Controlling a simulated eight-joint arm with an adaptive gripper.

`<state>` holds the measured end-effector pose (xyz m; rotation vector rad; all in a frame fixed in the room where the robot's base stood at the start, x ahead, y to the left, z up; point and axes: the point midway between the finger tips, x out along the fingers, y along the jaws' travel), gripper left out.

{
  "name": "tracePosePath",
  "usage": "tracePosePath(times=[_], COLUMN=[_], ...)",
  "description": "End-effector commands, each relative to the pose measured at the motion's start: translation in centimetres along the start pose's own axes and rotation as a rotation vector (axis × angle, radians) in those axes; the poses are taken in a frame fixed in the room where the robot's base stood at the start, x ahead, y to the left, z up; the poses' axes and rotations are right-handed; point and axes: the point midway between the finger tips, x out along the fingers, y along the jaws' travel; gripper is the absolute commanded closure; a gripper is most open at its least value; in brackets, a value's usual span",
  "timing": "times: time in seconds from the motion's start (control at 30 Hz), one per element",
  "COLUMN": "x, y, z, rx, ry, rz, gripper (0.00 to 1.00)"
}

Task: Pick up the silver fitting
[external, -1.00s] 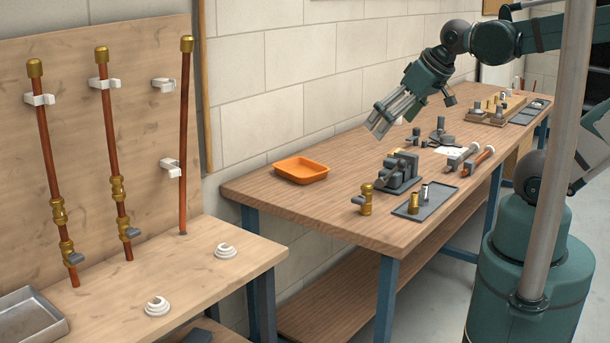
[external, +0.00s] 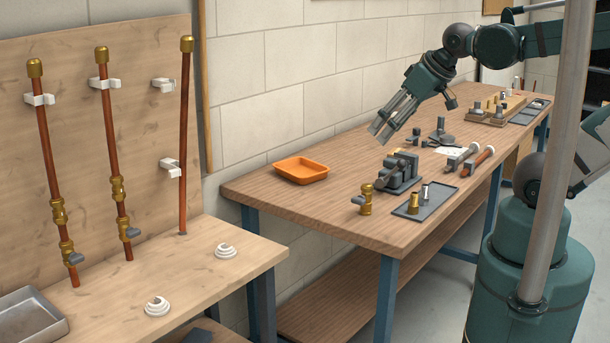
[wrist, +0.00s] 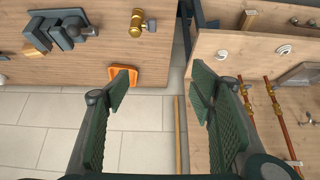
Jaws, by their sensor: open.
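The silver fitting (external: 424,193) is a small upright cylinder in the external view. It stands on a dark flat tray (external: 437,198) near the front of the workbench, beside a brass fitting (external: 413,203). My gripper (external: 381,132) is open and empty. It hangs in the air above the bench, up and to the left of the silver fitting in the picture, behind the grey vise. In the wrist view my gripper (wrist: 160,90) shows both fingers spread wide with nothing between them. I cannot make out the silver fitting in the wrist view.
A grey vise (external: 402,171) stands behind the tray. A brass valve (external: 365,200) stands left of it; an orange tray (external: 301,170) lies farther left. Pipe-like tools (external: 476,158) lie behind the dark tray. The bench between the orange tray and vise is clear.

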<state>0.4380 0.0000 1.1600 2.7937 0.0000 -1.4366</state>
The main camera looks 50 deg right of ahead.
Motion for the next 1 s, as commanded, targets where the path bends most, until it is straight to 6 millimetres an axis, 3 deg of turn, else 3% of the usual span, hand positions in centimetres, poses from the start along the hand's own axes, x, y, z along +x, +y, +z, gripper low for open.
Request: tracePosePath(times=[0.17, 0.67, 1.0], x=[0.0, 0.5, 3.0], y=[0.0, 0.6, 4.2], z=[0.0, 0.0, 0.6], rx=[0.000, 0.019, 0.130], ry=[0.000, -0.013, -0.092], rz=[0.000, 0.009, 0.059], gripper=[0.68, 0.68, 0.68])
